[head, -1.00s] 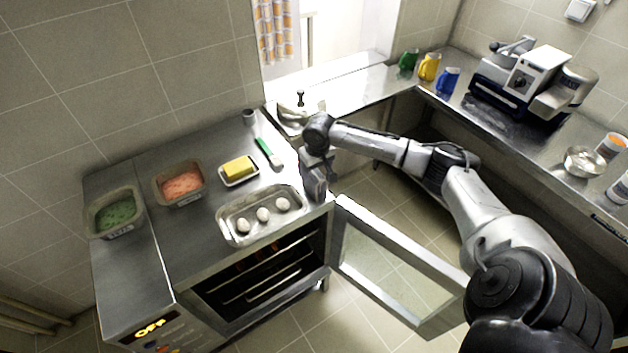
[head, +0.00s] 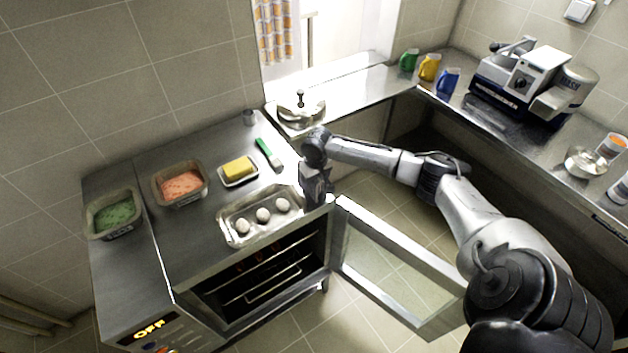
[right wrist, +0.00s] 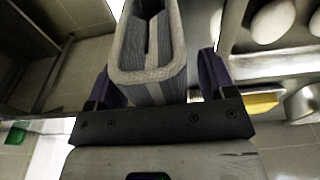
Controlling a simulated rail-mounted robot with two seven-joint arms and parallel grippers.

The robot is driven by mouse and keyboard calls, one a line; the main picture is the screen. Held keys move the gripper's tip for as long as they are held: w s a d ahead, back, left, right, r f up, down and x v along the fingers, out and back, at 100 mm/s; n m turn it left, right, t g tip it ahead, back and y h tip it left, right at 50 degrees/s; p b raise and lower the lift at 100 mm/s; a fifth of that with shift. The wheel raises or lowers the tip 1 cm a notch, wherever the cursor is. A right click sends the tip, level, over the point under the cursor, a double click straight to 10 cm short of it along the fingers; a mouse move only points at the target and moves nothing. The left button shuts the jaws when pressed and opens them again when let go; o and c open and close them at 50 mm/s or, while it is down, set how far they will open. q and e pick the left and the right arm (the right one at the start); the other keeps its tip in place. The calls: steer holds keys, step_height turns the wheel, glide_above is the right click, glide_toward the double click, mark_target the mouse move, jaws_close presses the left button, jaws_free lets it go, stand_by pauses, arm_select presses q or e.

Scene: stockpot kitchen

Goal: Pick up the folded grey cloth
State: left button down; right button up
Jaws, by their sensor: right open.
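The folded grey cloth (right wrist: 147,75) fills the upper middle of the right wrist view, its folded layers seen edge-on. My right gripper (right wrist: 160,82) is open, with one dark finger on each side of the cloth. A gap shows between the cloth and the right-hand finger; contact on the left side is unclear. In the head view my right gripper (head: 316,197) is at the right front corner of the stove top, beside the egg tray, and the cloth cannot be made out there. My left gripper is not in view.
A metal tray with eggs (head: 232,232) lies just left of the gripper. Butter on a dish (head: 239,168) and a green-handled brush (head: 268,152) are behind it. The open oven door (head: 400,268) juts out at the front right.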

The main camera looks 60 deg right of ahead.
steer(key=shift+f, duration=0.1)
steer(key=shift+f+p, duration=0.15)
steer(key=shift+p, duration=0.3)
steer(key=shift+c, duration=0.3)
steer(key=c, duration=1)
steer(key=shift+c, duration=0.2)
